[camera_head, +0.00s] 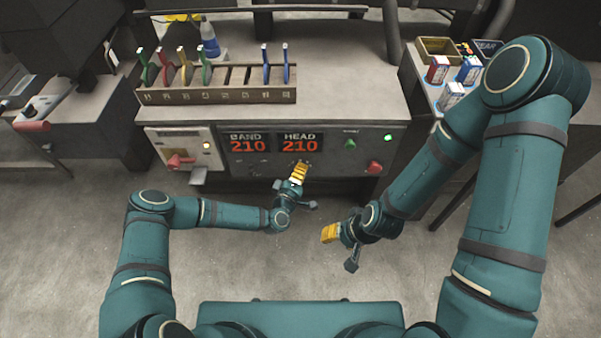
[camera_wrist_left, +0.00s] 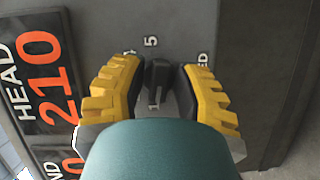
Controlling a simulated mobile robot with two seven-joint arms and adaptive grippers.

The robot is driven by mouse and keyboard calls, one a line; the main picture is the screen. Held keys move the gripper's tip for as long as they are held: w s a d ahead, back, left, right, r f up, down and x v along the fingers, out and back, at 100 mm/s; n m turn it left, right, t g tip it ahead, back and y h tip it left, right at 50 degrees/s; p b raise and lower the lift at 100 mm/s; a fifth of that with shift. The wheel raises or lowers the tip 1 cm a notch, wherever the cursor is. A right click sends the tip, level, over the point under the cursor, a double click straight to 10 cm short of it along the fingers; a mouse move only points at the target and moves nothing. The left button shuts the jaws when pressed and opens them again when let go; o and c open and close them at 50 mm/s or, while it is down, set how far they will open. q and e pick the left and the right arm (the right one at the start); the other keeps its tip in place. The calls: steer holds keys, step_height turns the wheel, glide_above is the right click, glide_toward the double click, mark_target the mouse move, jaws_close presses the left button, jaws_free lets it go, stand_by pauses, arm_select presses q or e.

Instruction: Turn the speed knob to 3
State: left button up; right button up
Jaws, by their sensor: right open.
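The speed knob (camera_wrist_left: 158,76) is a small dark ridged knob on the grey machine panel. In the left wrist view it stands between the two yellow, black-padded fingers of my left gripper (camera_wrist_left: 159,84). The pads are on either side of it and very close; whether both press on it is unclear. A white 5 shows beyond the knob and a 1 on the near side; its exact pointing is unclear. In the head view my left gripper (camera_head: 300,170) is against the panel below the HEAD display and hides the knob. My right gripper (camera_head: 329,233) is open and empty, away from the panel.
Red BAND and HEAD displays (camera_head: 273,143) both read 210. Green and red controls (camera_head: 374,167) sit to their right, and a red-handled unit (camera_head: 181,161) to their left. A rack (camera_head: 217,96) of coloured tools stands on the bench. Floor is open before the panel.

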arm_select(q)
jaws_close()
